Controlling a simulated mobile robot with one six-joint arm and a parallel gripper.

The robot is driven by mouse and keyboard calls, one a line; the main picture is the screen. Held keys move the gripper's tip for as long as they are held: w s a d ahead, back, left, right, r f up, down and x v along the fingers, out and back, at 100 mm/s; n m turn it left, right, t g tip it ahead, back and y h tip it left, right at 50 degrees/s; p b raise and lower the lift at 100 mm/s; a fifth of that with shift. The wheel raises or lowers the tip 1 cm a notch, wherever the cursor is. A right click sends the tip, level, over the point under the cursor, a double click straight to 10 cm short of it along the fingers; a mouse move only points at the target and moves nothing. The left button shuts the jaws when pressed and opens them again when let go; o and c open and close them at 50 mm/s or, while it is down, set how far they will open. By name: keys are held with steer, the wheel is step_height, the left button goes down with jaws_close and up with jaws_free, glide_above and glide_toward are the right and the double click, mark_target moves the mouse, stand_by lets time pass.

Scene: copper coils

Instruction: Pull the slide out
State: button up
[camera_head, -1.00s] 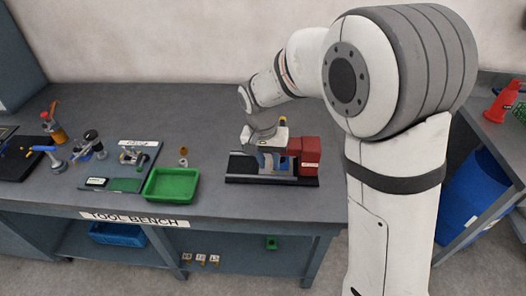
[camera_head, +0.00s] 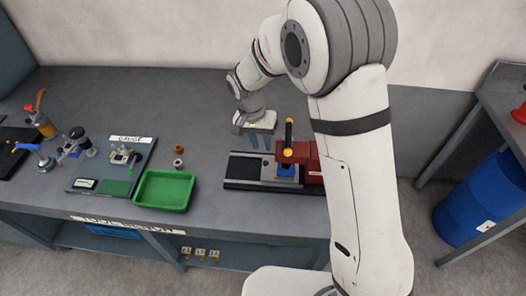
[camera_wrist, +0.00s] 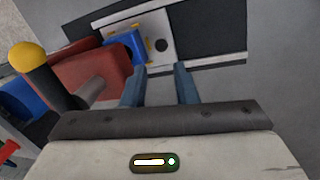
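The slide fixture has a black base (camera_head: 243,170) on the bench. On it are a grey slide plate, a blue block (camera_head: 286,170), a red housing (camera_head: 298,151) and a black lever with a yellow knob (camera_head: 288,152). My gripper (camera_head: 259,140) is behind the fixture in the head view, with its blue-grey fingers pointing down. In the wrist view my gripper (camera_wrist: 160,78) is open and nothing shows between the fingers. The blue block (camera_wrist: 124,46) and pale plate (camera_wrist: 157,40) lie beyond the fingertips, and the lever stands at left. My arm hides the fixture's right end.
A green tray (camera_head: 139,190) stands left of the fixture on the bench (camera_head: 205,117). Two small rings (camera_head: 178,150) lie behind the tray, and a gauge board (camera_head: 112,165) lies farther left. A blue barrel (camera_head: 480,200) stands at right. The bench behind the fixture is largely clear.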

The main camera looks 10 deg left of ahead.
steer(key=p, duration=0.1)
glide_above(264, 158)
steer(key=s, duration=0.4)
steer(key=f, duration=0.7)
steer(key=shift+d, duration=0.3)
steer(key=shift+c, duration=0.4)
jaws_close()
